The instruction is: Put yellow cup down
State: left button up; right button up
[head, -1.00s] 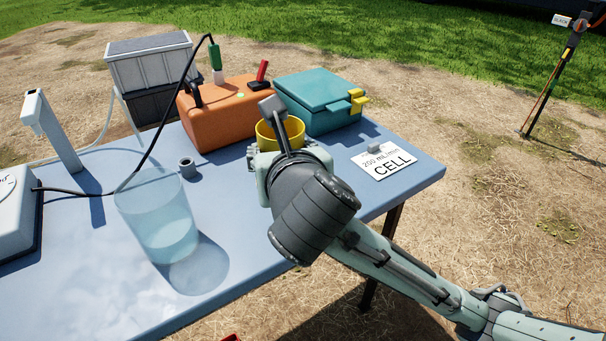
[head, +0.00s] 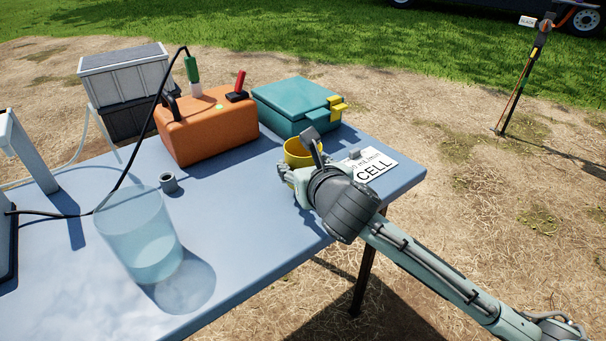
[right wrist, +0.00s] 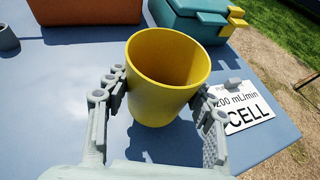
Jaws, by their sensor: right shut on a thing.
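The yellow cup (head: 298,153) is upright and empty inside in the right wrist view (right wrist: 163,90). My right gripper (right wrist: 163,98) is shut on it, with one finger on each side of the cup. In the head view the right gripper (head: 298,172) and wrist hide much of the cup. The cup is at the right part of the blue table (head: 235,205), beside the white card marked CELL (head: 376,168). I cannot tell whether its base touches the table. My left gripper is not in view.
An orange case (head: 208,132) and a teal box with yellow latches (head: 290,103) stand behind the cup. A clear beaker of water (head: 140,235) and a small grey cup (head: 169,182) stand to the left. The table between beaker and yellow cup is clear.

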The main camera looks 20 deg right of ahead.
jog(key=shift+f, duration=1.25)
jog(key=shift+f, duration=0.2)
jog(key=o, duration=1.3)
jog(key=shift+r, duration=0.25)
